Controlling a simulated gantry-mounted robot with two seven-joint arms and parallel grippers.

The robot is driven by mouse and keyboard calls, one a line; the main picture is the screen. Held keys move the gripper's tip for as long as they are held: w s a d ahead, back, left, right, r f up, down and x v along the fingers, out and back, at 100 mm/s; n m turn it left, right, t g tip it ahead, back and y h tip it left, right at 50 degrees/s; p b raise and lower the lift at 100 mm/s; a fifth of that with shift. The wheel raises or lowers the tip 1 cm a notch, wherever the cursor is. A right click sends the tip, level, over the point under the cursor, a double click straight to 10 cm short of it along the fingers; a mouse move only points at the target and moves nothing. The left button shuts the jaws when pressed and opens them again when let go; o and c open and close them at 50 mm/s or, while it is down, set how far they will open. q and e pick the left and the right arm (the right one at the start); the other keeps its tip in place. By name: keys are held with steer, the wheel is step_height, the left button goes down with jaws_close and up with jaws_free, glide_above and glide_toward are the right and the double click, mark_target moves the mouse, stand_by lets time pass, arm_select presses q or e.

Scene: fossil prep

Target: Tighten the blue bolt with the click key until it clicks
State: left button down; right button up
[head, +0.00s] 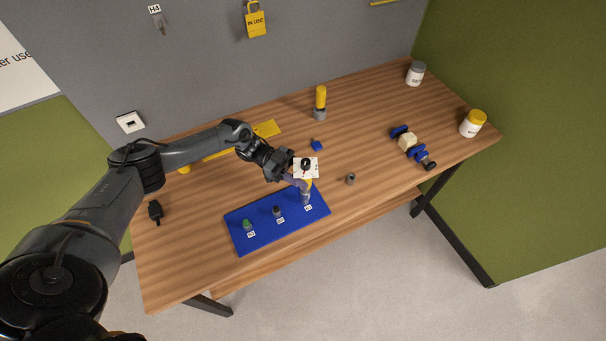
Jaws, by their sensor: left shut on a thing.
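My left gripper (300,184) is over the right end of the blue mat (262,231), by its rightmost label. It is shut on a small upright piece (306,198), grey below with a bit of yellow at the top. The fingers hide part of this piece, and I cannot tell if it is the click key or if it touches the mat. A small blue piece (317,145) lies behind the gripper; I cannot tell if it is the blue bolt. My right gripper is not in view.
A green piece (247,224) and a dark piece (277,211) stand on the mat. Behind the gripper is a white plate with a black knob (306,163). A yellow-topped grey cylinder (320,103), a grey nut-like piece (351,179), a blue clamp (417,152) and two jars stand around.

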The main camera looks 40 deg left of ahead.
mark_target(303, 160)
arm_select(q)
steer(key=shift+r, duration=0.1)
stand_by(0.5)
steer(key=shift+r, duration=0.3)
steer(key=shift+r+p, duration=2.6)
steer(key=shift+r, duration=0.75)
steer(key=shift+f, duration=0.1)
